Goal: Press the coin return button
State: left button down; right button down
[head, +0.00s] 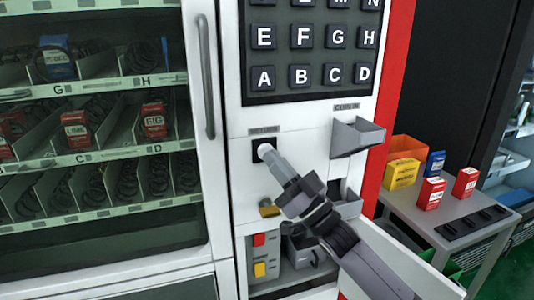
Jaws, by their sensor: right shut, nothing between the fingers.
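The coin return spot is a small black square (257,161) on the white front of the vending machine, under a small grey label (263,131) too blurred to read surely. My right gripper (268,152) comes in from the lower right, shut and empty. Its pale tip lies over the black square and hides most of it, so the button face cannot be made out. I cannot tell whether the tip touches or presses it. My left gripper is not in view.
A keypad (313,45) sits above, and a grey coin tray (357,136) juts out at the right. A vertical door handle (205,75) stands at the left. Below are a red button (259,240) and a yellow button (260,269). A side table (450,220) holds small boxes.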

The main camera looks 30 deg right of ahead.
jog(key=shift+w+d, duration=0.15)
jog(key=shift+w, duration=0.3)
dwell(0.3)
jog(key=shift+s, duration=0.15)
jog(key=shift+s+a+p, duration=0.25)
jog(key=shift+s+p, duration=0.1)
jog(key=shift+s, duration=0.4)
jog(key=s+p, duration=0.1)
jog(key=s, duration=0.1)
jog(key=s+a+p, duration=0.1)
jog(key=s, duration=0.1)
jog(key=shift+s, duration=0.4)
